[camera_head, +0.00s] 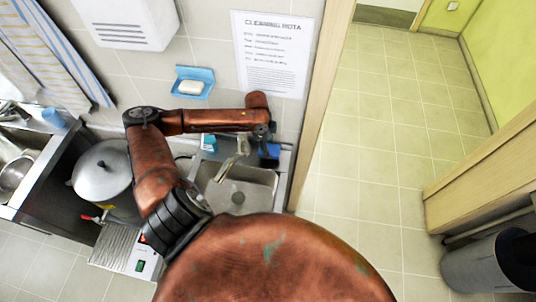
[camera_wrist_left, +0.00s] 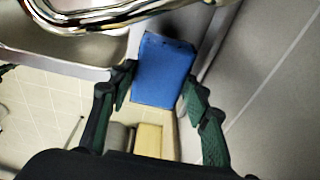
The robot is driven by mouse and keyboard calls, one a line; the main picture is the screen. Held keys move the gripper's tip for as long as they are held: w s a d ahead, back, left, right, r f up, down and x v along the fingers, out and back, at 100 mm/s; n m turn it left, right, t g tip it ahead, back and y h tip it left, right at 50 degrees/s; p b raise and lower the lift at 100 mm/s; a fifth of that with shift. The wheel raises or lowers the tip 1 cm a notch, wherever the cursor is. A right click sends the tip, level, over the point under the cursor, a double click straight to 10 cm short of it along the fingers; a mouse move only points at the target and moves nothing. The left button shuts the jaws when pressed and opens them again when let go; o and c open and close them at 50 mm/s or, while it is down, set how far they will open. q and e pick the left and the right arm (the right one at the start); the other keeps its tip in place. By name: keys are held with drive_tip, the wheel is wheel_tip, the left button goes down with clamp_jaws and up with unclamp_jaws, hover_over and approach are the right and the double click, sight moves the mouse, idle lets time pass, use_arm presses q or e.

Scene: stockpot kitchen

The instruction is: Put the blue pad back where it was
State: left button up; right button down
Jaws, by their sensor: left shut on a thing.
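The blue pad (camera_head: 270,151) shows in the head view at the right rim of the small sink, partly covered by my gripper. In the left wrist view the pad (camera_wrist_left: 165,72) is a blue block between the two dark green fingers. My left gripper (camera_head: 265,138) is shut on the pad, with a finger on each side of it. In the wrist view the pad is beside the sink's edge and close to the grey wall surface. I cannot tell whether it touches the surface below. My right gripper is in neither view.
The small sink (camera_head: 236,194) has a metal tap (camera_head: 233,160) close to the gripper. A blue soap dish (camera_head: 194,74) hangs on the wall above. A lidded pot (camera_head: 102,170) stands to the left. Open tiled floor (camera_head: 380,140) lies beyond the doorway.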

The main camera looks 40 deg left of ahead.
use_arm(q)
wheel_tip(320, 180, down, 5)
drive_tip(key=shift+f, duration=0.1)
drive_tip(key=o, duration=0.9)
drive_tip(key=r, duration=0.4)
drive_tip(key=a+r, duration=0.1)
drive_tip(key=r, duration=0.3)
drive_tip(key=s+r, duration=0.1)
drive_tip(key=r, duration=0.3)
drive_tip(key=shift+a, duration=0.25)
